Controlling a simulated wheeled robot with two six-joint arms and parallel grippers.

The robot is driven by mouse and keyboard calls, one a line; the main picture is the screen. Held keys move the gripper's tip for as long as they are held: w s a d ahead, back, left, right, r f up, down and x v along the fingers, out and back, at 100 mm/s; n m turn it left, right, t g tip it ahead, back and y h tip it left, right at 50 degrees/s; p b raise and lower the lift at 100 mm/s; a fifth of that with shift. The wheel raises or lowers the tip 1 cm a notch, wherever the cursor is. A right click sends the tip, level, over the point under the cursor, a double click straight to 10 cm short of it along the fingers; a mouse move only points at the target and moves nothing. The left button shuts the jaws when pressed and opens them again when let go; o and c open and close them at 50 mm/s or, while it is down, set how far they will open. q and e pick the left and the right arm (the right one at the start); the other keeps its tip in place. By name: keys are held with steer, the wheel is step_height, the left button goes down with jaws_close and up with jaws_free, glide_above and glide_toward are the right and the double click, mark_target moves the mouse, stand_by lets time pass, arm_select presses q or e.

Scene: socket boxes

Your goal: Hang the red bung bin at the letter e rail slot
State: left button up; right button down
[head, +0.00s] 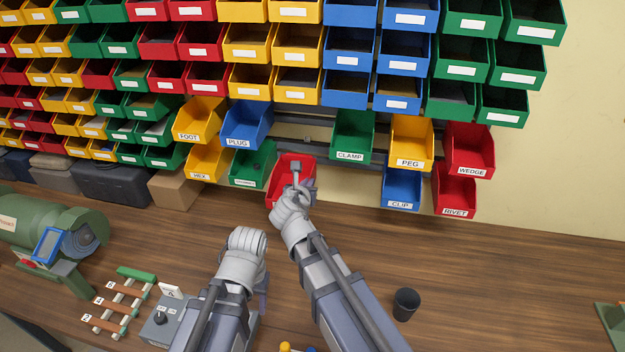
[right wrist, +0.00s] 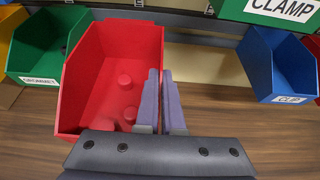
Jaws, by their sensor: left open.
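The red bung bin (head: 279,183) is at the lower rail, just right of the green grommet bin (head: 253,166). In the right wrist view the bin (right wrist: 100,85) is upright with red bungs (right wrist: 126,95) inside. My right gripper (right wrist: 164,98) is shut on its right wall, one finger on each side; in the head view the gripper (head: 309,187) partly covers the bin. I cannot tell whether the bin's back is hooked on the rail (head: 318,143). No letter e is readable. My left gripper (head: 260,295) is open and empty over the bench.
Green clamp bin (head: 352,138), blue clip bin (head: 401,188) and red rivet bin (head: 454,192) hang to the right, with bare rail left of the clip bin. A dark cup (head: 406,304), switch box (head: 160,325) and green grinder (head: 50,225) stand on the bench.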

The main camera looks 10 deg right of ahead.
mark_target(315, 161)
steer(key=shift+w+r, duration=0.1)
steer(key=shift+w, duration=0.1)
steer(key=shift+w+d, duration=0.3)
steer(key=shift+w, duration=0.3)
steer(key=shift+w+d, duration=0.5)
steer(key=shift+w, duration=0.75)
steer(key=shift+w+d, duration=0.55)
steer(key=shift+w, duration=0.7)
steer(key=shift+w+d, duration=0.5)
steer(key=shift+w, duration=0.75)
steer(key=shift+w+r, duration=0.1)
steer(key=shift+r+p, duration=0.1)
steer(key=shift+p, duration=0.4)
steer(key=shift+r+g+p, duration=0.15)
steer(key=shift+g+p, duration=0.15)
steer(key=shift+p, duration=0.15)
